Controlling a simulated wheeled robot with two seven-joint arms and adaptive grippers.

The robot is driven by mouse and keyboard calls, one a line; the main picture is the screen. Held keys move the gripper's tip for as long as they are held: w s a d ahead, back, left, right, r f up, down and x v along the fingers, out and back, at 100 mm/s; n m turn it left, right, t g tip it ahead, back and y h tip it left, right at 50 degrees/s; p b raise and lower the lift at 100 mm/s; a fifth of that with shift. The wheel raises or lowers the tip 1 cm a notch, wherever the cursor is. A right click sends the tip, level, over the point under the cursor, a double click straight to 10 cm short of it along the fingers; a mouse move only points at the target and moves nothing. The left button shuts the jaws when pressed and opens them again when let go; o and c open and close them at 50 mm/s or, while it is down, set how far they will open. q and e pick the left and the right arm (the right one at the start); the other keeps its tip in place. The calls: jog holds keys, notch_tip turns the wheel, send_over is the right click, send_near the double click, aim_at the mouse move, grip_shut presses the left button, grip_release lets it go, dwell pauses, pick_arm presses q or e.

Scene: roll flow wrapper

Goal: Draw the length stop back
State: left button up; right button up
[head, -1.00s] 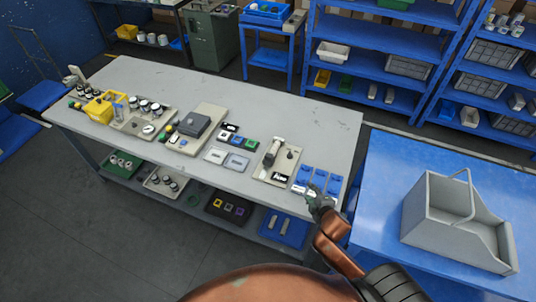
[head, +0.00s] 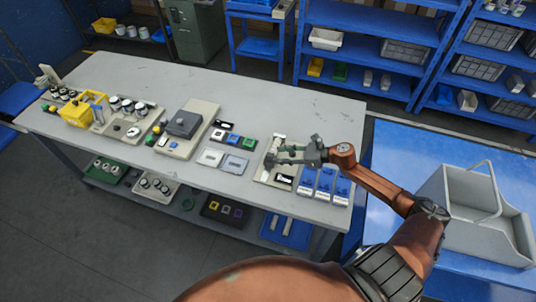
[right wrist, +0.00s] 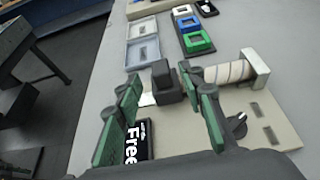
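The beige fixture plate (head: 262,176) is near the right end of the grey bench. In the right wrist view the plate (right wrist: 273,112) carries a pale ribbed roll with an end bracket (right wrist: 255,68), a small dark knob (right wrist: 237,124) and a dark grey block (right wrist: 165,80), which looks like the length stop. My right gripper (head: 270,155) is over the plate with its green fingers apart. In the right wrist view the fingertips (right wrist: 160,86) lie either side of the dark block, with gaps showing; contact cannot be told. The gripper hides much of the fixture in the head view. My left gripper is out of view.
Several blue holders (head: 325,183) stand right of the plate. A black card reading "Free" (right wrist: 136,142) lies by the left finger. Grey trays (right wrist: 143,53) and coloured frames (right wrist: 198,40) lie beyond. A grey carrier (head: 455,215) is on the blue table.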

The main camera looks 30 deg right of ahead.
aim_at(272, 155)
jog(key=shift+x, duration=2.8)
jog(key=shift+c, duration=0.2)
grip_shut()
jog(key=shift+d, duration=0.1)
